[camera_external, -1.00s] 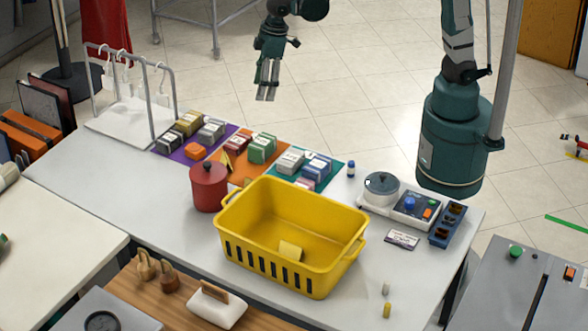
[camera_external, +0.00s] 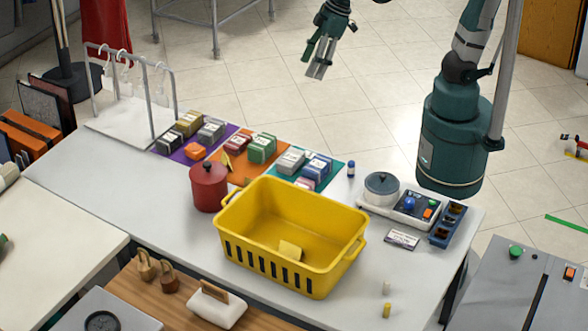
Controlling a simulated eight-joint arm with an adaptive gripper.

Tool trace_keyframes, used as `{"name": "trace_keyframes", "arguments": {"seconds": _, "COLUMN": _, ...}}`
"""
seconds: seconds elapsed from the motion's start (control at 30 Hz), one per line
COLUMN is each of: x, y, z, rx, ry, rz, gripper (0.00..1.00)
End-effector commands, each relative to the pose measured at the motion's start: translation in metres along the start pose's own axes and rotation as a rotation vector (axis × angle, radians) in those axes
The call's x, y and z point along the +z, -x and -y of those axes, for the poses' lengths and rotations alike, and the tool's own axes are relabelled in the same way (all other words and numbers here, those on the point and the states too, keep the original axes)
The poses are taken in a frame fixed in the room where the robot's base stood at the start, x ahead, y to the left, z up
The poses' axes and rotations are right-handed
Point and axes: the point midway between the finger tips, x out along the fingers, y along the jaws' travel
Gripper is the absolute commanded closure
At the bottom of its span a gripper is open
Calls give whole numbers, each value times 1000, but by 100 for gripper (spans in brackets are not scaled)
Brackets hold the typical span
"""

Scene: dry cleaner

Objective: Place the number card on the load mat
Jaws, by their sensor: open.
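My gripper (camera_external: 319,70) is open and empty, hanging high beyond the back of the table. Three coloured mats lie along the back of the table: a purple mat (camera_external: 172,153), an orange mat (camera_external: 240,178) and a teal mat (camera_external: 333,176), each with small bundles on it. I cannot tell which one is the load mat. A small yellow piece (camera_external: 290,250) lies inside the yellow basket, and a yellow folded piece (camera_external: 226,161) stands on the orange mat. A white printed card (camera_external: 402,239) lies in front of the control box. No number is readable on any of them.
The deep yellow basket (camera_external: 262,274) takes up the middle of the table. A red canister (camera_external: 208,187) stands at its left, a white hanger rack (camera_external: 120,120) farther left. The control box (camera_external: 410,208) and blue tray (camera_external: 446,226) are at right. The left tabletop is clear.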

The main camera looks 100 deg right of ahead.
Motion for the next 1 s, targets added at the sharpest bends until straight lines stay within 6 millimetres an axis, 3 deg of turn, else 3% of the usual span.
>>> {"name": "trace_keyframes", "arguments": {"seconds": 0.5, "x": 76, "y": 33, "z": 6, "rx": -3, "ry": -1, "rz": -105, "gripper": 40}}
{"name": "trace_keyframes", "arguments": {"seconds": 1.0, "x": 138, "y": 41, "z": 10, "rx": -7, "ry": -3, "rz": -197, "gripper": 40}}
